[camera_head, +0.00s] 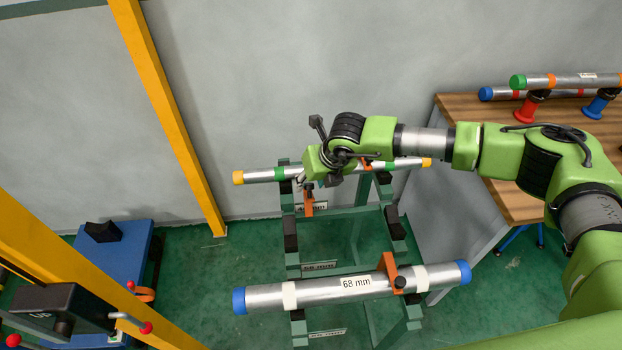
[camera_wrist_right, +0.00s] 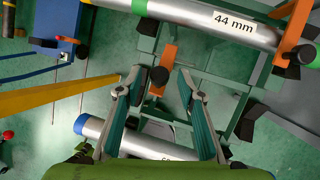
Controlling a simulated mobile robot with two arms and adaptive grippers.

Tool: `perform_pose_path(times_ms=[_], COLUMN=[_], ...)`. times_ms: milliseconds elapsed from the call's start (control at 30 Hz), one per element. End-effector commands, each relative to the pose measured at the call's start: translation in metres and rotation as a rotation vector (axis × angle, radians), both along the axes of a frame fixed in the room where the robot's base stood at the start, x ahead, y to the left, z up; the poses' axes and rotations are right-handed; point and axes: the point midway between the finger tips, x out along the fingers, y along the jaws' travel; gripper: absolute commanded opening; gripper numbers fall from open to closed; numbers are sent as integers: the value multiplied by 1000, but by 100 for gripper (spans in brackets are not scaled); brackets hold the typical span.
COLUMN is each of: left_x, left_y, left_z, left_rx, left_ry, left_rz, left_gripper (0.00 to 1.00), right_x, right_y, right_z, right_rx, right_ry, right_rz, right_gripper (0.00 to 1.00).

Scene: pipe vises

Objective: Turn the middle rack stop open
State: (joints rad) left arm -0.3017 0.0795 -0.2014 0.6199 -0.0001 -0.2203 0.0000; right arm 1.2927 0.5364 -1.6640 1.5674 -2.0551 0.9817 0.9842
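The green rack (camera_head: 290,232) carries a pipe with yellow caps (camera_head: 262,176) on its top tier and a 68 mm pipe (camera_head: 325,291) with blue caps on its low tier. The middle tier between them holds no pipe. An orange stop (camera_head: 308,203) hangs on the left post below the top pipe; the right wrist view shows this stop (camera_wrist_right: 167,62) with its black knob (camera_wrist_right: 158,76). My right gripper (camera_head: 306,186) is over it. In the wrist view its fingers (camera_wrist_right: 158,82) are spread on either side of the knob, with visible gaps. My left gripper is not in view.
Other orange stops sit at the 68 mm pipe (camera_head: 389,268) and at the top pipe (camera_wrist_right: 296,22). A wooden bench (camera_head: 465,108) with pipes on red and blue stands is at right. A yellow post (camera_head: 168,110) and blue cart (camera_head: 130,245) stand left.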

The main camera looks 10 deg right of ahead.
Motion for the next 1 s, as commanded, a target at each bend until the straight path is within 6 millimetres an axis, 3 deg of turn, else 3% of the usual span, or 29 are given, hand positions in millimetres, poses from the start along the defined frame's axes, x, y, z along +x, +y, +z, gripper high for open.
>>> perform_pose_path(times_ms=[367,533,1000], left_x=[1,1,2], left_y=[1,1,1], left_z=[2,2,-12], left_rx=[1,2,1], left_ry=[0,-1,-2], left_rz=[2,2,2], left_gripper=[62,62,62], right_x=[2,2,14], right_y=[2,1,2], right_z=[-7,-6,-8], right_rx=[1,0,1], right_ry=[-1,-1,59], right_rz=[1,1,-3], right_gripper=[35,0,0])
